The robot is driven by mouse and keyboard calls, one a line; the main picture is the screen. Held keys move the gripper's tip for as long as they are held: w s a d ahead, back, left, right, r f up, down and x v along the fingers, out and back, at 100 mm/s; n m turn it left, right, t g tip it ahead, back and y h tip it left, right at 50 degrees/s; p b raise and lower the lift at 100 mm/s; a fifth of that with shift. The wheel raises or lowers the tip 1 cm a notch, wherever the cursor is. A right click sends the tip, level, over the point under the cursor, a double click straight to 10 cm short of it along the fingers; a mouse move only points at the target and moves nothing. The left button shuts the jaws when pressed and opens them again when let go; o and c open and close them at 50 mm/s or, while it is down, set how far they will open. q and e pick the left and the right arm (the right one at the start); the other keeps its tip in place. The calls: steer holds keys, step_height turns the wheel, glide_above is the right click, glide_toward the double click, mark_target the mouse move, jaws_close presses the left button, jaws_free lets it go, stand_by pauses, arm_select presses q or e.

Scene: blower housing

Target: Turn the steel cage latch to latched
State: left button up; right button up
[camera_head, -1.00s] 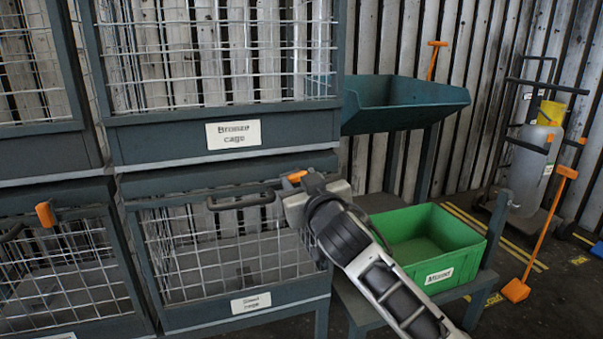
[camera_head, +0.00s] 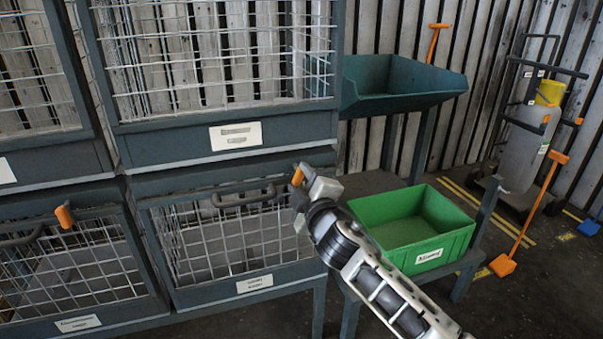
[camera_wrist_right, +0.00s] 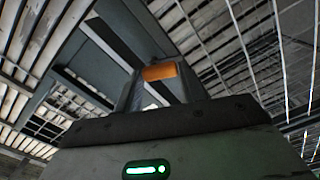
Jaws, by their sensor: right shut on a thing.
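The steel cage (camera_head: 225,240) is the lower middle mesh cage with a dark handle (camera_head: 245,196) along its top and a white label (camera_head: 254,284). Its orange latch (camera_head: 297,177) is at the top right corner of the cage front. My right gripper (camera_head: 302,188) is at that corner, shut on the orange latch, and covers part of it. My left gripper is not in view.
The bronze cage (camera_head: 225,135) is directly above. Another cage at lower left has its own orange latch (camera_head: 64,216). A green bin (camera_head: 410,232) stands on a low shelf right of the arm, below a teal tray (camera_head: 400,85).

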steer(key=n+p, duration=0.1)
steer(key=n, duration=0.2)
steer(key=shift+d, duration=0.1)
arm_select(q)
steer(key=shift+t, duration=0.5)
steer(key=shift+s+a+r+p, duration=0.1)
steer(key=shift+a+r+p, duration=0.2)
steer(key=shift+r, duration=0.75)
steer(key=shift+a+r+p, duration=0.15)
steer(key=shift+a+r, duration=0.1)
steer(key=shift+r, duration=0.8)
arm_select(e)
steer(key=shift+n, duration=0.9)
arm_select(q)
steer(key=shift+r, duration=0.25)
arm_select(e)
steer(key=shift+f, duration=0.1)
steer(key=o, duration=0.9)
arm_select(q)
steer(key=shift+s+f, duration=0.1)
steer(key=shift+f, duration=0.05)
arm_select(e)
steer(key=shift+o, duration=0.4)
steer(key=shift+d, duration=0.1)
